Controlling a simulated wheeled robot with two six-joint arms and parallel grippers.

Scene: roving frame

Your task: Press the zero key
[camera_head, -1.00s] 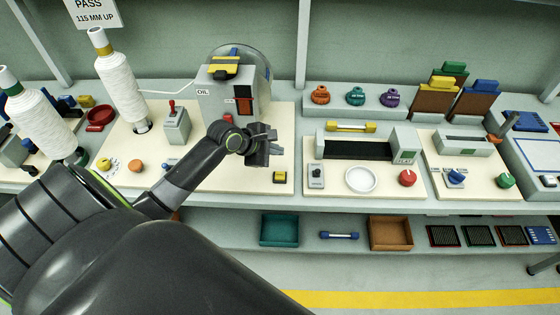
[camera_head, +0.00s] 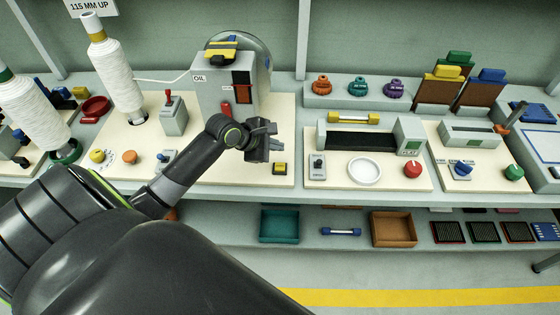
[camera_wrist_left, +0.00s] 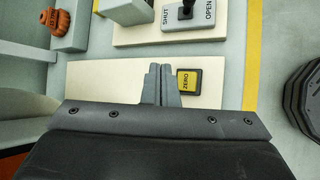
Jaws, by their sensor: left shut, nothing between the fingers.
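The zero key (camera_head: 279,168) is a small yellow key in a black surround, near the front edge of the cream board (camera_head: 225,172). In the left wrist view it reads ZERO (camera_wrist_left: 187,82). My left gripper (camera_head: 276,138) is shut and empty, above the board and a little behind the key in the head view. In the left wrist view its closed fingertips (camera_wrist_left: 159,75) are just left of the key, apart from its yellow face. The height gap is hard to judge. My right gripper is not in view.
A grey OIL machine (camera_head: 213,98) with a red lever (camera_head: 227,109) stands behind my gripper. A SHUT/OPEN switch (camera_wrist_left: 187,12) is near the key in the wrist view. White thread cones (camera_head: 118,78) stand left. A heater unit (camera_head: 412,132) and white dish (camera_head: 365,171) are right.

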